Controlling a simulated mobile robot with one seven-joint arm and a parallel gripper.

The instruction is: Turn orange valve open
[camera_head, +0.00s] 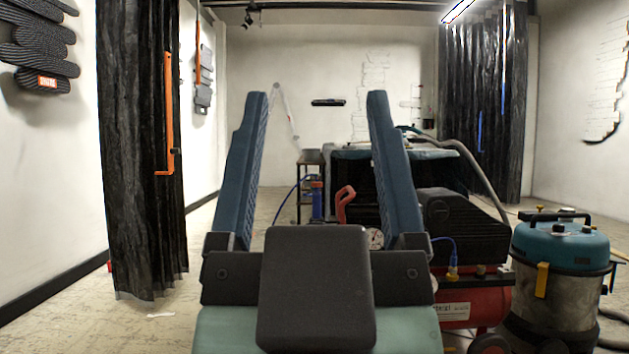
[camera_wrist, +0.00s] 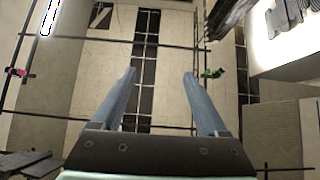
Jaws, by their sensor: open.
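A red-orange lever-like handle (camera_head: 344,203), possibly the orange valve, shows between my gripper's fingers in the head view, beside a round gauge (camera_head: 375,238) on the compressor. Its lower end is hidden behind my gripper. My gripper (camera_head: 317,96) is open and empty, with its two blue fingers raised and wide apart. I cannot tell how far the handle is beyond the fingers; no contact shows. In the wrist view my gripper (camera_wrist: 159,73) is open with nothing between the fingers, and no orange handle can be made out.
A red and black compressor (camera_head: 465,295) and a teal-topped vacuum (camera_head: 561,250) stand at the right. A black curtain (camera_head: 142,220) with an orange bar (camera_head: 169,110) hangs at the left.

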